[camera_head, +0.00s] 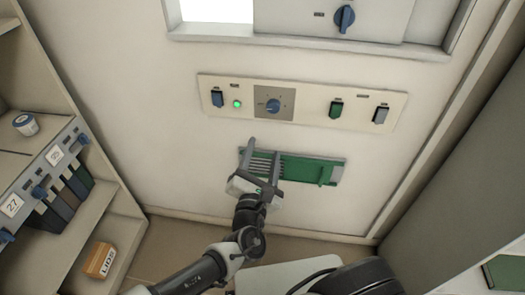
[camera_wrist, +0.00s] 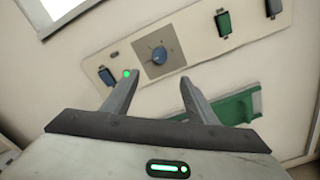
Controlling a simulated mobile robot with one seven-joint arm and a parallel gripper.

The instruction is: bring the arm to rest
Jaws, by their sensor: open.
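My gripper (camera_head: 262,163) is open and empty, with its two fingers spread. In the head view it is in front of the left part of a green slotted panel (camera_head: 310,169) low on the wall. I cannot tell whether the fingers touch it. In the wrist view my gripper (camera_wrist: 155,92) points up toward the control strip (camera_wrist: 205,50). The green panel (camera_wrist: 235,108) is partly hidden behind the right finger there. My arm comes up from the bottom of the head view.
The control strip (camera_head: 312,102) on the wall has a lit green lamp (camera_head: 237,104), a blue dial (camera_head: 273,106) and several switches. A grey surface (camera_head: 450,160) borders the right.

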